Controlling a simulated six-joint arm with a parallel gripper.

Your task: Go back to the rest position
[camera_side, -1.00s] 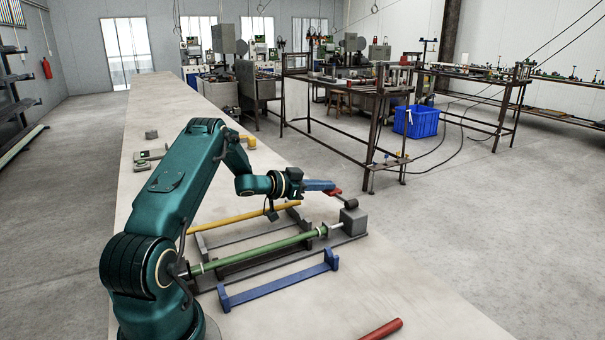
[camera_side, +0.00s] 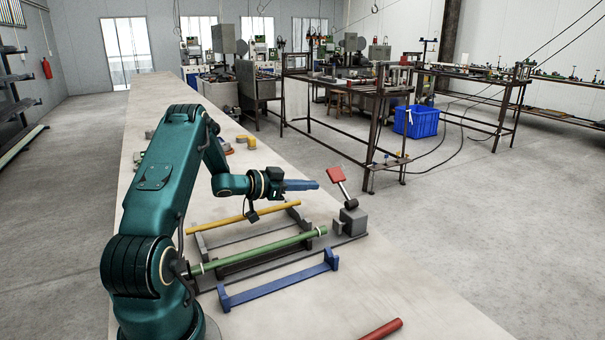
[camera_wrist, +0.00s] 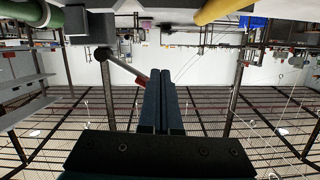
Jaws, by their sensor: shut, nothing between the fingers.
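My gripper (camera_side: 316,185) is shut and empty, held level above the rod fixture with its blue fingers pointing right. In the wrist view its shut fingers (camera_wrist: 160,75) fill the middle. A lever with a red handle (camera_side: 337,175) stands raised on a grey block (camera_side: 351,221), apart from my fingertips and to their right. The lever also shows in the wrist view (camera_wrist: 122,68), its red end partly behind the fingers. A green rod (camera_side: 260,252) lies along the fixture, its right end short of the block. A yellow rod (camera_side: 240,217) lies behind it.
A blue rack (camera_side: 278,285) stands in front of the green rod. A red rod (camera_side: 382,330) lies near the bench's front edge.

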